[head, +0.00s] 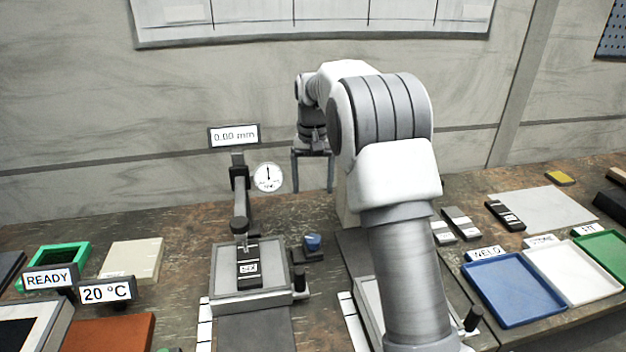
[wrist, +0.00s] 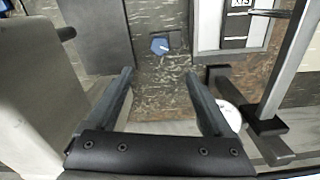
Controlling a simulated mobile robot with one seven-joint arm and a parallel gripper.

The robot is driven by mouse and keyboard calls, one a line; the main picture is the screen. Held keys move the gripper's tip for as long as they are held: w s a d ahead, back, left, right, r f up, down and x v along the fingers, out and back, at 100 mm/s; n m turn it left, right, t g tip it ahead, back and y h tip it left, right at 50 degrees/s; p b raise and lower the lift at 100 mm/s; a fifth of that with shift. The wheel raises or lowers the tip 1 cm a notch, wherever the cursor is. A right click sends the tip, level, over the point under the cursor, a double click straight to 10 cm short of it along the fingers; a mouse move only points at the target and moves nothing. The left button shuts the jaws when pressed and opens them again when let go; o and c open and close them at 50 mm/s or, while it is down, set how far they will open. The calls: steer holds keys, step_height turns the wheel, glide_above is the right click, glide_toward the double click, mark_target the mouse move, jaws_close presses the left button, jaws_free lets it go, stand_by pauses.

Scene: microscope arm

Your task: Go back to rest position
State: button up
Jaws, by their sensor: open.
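In the head view the blue knob (head: 313,242) sits on a dark block beside the gauge stand. A dark labelled piece (head: 249,268) lies on the stand's stage (head: 222,288), under the probe. My arm hides part of the bench at centre right.
A 0.00 mm display (head: 234,136) and a round dial (head: 268,177) top the gauge post (head: 240,190). Blue (head: 505,315), white (head: 566,295) and green (head: 607,262) trays stand at right. READY (head: 49,279) and 20 °C (head: 106,292) signs stand at left.

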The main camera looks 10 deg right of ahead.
steer(key=shift+r, duration=0.25)
steer(key=s+r+n+t, duration=0.1)
steer(key=s+r, duration=0.5)
steer(key=s, duration=0.2)
steer(key=s+r+t, duration=0.2)
steer(key=s+r, duration=0.4)
steer(key=s, duration=0.3)
steer(key=s+f+n+t, duration=0.1)
steer(key=s+f+t, duration=0.1)
steer(key=s, duration=1.6)
steer(key=shift+s+f+t, duration=0.25)
steer(key=shift+f+t, duration=0.05)
steer(key=shift+f, duration=0.4)
